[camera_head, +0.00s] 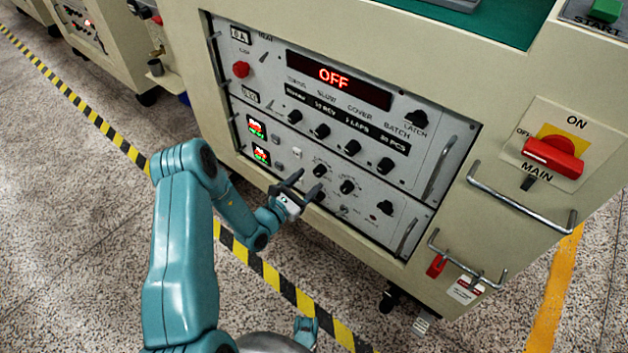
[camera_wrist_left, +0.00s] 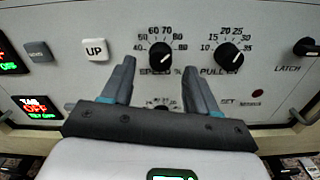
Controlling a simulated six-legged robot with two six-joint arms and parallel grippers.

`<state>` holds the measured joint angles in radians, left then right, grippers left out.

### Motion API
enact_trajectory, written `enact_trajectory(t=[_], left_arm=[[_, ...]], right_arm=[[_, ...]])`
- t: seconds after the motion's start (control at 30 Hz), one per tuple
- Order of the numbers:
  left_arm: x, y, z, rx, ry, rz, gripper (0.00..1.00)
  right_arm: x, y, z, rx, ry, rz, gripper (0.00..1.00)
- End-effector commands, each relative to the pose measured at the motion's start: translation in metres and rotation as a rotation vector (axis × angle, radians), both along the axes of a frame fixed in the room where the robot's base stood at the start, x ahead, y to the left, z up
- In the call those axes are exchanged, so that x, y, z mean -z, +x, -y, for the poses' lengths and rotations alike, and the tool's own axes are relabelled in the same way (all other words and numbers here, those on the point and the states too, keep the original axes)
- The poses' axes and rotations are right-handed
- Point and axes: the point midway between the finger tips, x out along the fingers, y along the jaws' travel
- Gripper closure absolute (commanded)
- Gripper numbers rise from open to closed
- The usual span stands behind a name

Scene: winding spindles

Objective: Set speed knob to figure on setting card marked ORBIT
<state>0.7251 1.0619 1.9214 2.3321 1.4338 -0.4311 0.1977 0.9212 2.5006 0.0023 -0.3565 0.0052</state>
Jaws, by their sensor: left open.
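The speed knob (camera_wrist_left: 160,56) is black and round, above the label SPEED % in the left wrist view, with a scale from 40 to 80 around it. It also shows on the lower grey panel in the head view (camera_head: 319,170). My left gripper (camera_head: 309,181) is open in front of that panel. In the left wrist view its fingers (camera_wrist_left: 158,72) stand apart below and to either side of the knob, holding nothing. I cannot read any card marked ORBIT; small tags (camera_head: 467,289) hang at the machine's lower right, their text too small.
A PULL knob (camera_wrist_left: 229,56) is right of the speed knob, and a white UP button (camera_wrist_left: 95,49) is left. A smaller knob below is partly hidden by my gripper. Metal handles (camera_head: 522,208) project from the machine front. A red main switch (camera_head: 552,157) is farther right.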

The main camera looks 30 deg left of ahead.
Motion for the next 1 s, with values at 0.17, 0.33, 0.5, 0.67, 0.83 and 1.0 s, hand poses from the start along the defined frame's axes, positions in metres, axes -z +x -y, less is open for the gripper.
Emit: enact_trajectory(t=[0.17,0.33,0.5,0.67,0.83,1.0], left_arm=[[0.001,0.025,0.003,0.0,0.001,0.002,0.41],[0.0,0.034,0.005,-0.001,0.0,0.001,0.41],[0.0,0.034,0.005,-0.002,-0.001,0.0,0.41],[0.0,0.034,0.005,-0.001,-0.001,-0.001,0.77],[0.0,0.034,0.005,-0.002,-0.001,-0.001,0.97],[-0.001,0.033,0.005,-0.002,-0.02,-0.002,0.97]], right_arm=[[0.009,0.002,0.002,0.006,-0.002,0.003,0.57],[0.01,0.002,0.002,0.009,-0.002,0.003,0.57],[0.009,0.002,0.002,0.009,-0.002,0.003,0.57],[0.009,0.002,0.002,0.009,-0.002,0.003,0.57],[0.009,0.002,0.002,0.008,-0.002,0.003,0.57],[0.008,0.002,0.002,0.008,-0.002,0.003,0.57]])
